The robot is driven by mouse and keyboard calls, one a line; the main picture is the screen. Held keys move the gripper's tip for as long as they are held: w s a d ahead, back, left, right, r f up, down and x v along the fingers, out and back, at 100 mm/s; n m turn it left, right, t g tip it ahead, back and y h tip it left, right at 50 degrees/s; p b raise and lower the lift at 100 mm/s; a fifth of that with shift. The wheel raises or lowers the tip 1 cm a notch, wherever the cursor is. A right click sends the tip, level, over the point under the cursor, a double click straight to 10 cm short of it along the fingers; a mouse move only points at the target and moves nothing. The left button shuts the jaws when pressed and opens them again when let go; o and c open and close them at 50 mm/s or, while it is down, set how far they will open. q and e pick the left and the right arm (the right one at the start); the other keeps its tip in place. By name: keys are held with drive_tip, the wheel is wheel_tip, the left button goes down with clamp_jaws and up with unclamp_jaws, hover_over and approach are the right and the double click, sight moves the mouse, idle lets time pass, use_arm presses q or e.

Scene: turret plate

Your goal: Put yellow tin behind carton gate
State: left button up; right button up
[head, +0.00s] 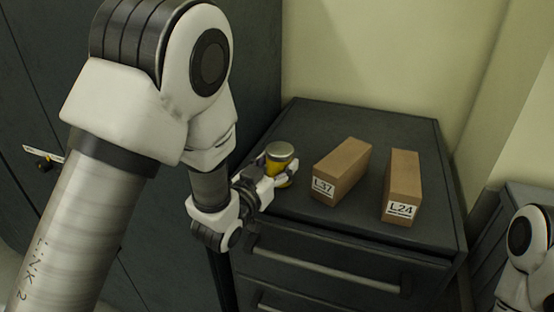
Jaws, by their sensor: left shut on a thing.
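The yellow tin (280,166) has a grey metal lid and stands upright at the left side of the dark cabinet top. My left gripper (278,178) is shut on the yellow tin, reaching it from the left and front. Part of the tin is hidden by the fingers. I cannot tell if the tin touches the surface. Two brown cartons, one labelled L37 (343,172) and one labelled L24 (402,186), stand to the right of the tin with a narrow gap between them. My right gripper is not in view; only part of my right arm shows at the lower right.
The dark cabinet top (310,114) is clear behind the cartons and along its right side. A pale wall rises behind it. Drawer handles (325,270) run along the front. A tall dark cabinet (255,90) stands close on the left.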

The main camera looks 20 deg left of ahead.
use_arm(q)
drive_tip(key=shift+w+d, duration=0.15)
drive_tip(key=shift+f+b, duration=0.25)
drive_tip(key=shift+b, duration=0.1)
drive_tip(key=o, duration=1.5)
